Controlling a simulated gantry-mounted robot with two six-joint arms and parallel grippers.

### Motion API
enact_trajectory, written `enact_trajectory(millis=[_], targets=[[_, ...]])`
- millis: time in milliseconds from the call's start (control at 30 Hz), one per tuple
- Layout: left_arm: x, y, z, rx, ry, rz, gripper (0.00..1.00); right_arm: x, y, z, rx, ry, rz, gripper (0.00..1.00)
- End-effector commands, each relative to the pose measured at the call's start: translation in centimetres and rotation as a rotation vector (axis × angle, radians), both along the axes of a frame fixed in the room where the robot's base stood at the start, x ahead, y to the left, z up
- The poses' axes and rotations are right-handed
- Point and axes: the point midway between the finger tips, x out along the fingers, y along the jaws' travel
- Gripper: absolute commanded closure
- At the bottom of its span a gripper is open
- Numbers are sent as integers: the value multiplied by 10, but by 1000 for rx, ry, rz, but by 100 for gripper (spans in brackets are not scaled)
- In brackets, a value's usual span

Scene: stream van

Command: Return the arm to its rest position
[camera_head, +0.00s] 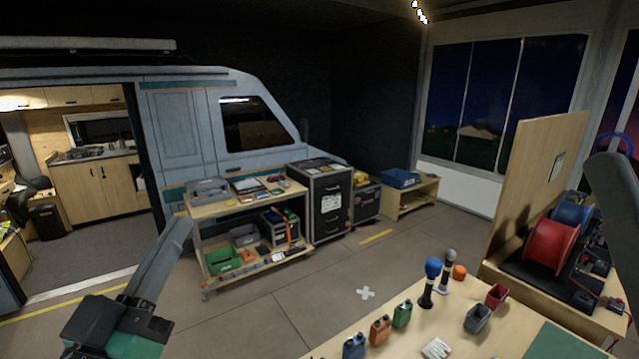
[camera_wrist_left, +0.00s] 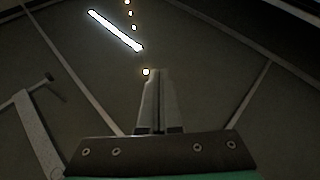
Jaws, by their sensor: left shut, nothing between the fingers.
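My left gripper (camera_head: 180,222) rises from the lower left of the head view, its long grey fingers pointing up and its dark wrist below. The left wrist view shows the two fingers (camera_wrist_left: 157,72) pressed together with nothing between them. They point up at the dark ceiling. The gripper is held in the air, apart from the workbench and the shelf cart. My right gripper is not in view.
A shelf cart (camera_head: 240,200) with crates stands by the van (camera_head: 185,135). The floor (camera_head: 310,290) between is clear. A bright ceiling lamp (camera_wrist_left: 115,30) shows overhead.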

Motion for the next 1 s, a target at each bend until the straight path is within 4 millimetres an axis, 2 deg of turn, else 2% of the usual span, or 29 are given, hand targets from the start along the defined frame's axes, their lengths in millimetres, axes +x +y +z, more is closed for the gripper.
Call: enact_trajectory(millis=[33,100,167,200,267,300,500,600,700,1000], targets=[[-24,-10,32,13,-87,1,100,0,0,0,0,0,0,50],[-58,-14,68,31,-200,22,100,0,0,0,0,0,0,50],[-89,-11,93,43,-290,56,100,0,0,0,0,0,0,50],[-111,-5,106,53,-349,92,100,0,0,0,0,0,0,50],[-136,7,113,100,-401,192,100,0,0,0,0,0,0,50],[-130,5,148,96,-389,179,100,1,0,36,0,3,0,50],[-128,5,216,94,-384,174,100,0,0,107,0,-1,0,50],[-128,5,240,93,-383,174,100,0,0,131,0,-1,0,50],[-128,5,250,94,-382,173,100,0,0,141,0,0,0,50],[-127,5,247,94,-382,173,100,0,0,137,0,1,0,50]])
